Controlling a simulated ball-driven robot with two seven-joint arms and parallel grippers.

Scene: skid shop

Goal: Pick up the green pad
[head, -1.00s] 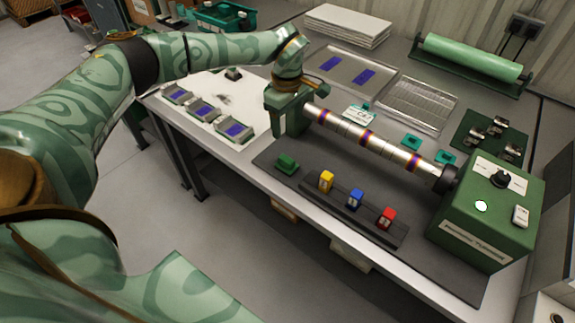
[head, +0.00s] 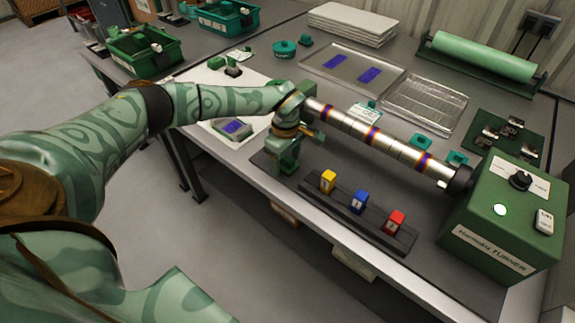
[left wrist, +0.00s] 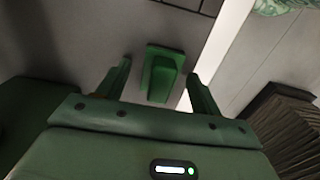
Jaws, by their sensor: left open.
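The green pad (left wrist: 163,78), a small block on a wider flat base, lies on the dark mat in the left wrist view. It shows between and beyond the two fingers of my left gripper (left wrist: 160,88), which are apart and empty. In the head view my left gripper (head: 282,167) points down over the mat's left end and covers the place of the pad, so the pad cannot be told clearly there. My right gripper does not show.
A dark rack (head: 335,208) with a yellow block (head: 328,181), a blue block (head: 359,201) and a red block (head: 394,222) stands right of the gripper. A banded shaft (head: 385,143) runs close behind to the green turner box (head: 500,215). Trays (head: 350,72) lie farther back.

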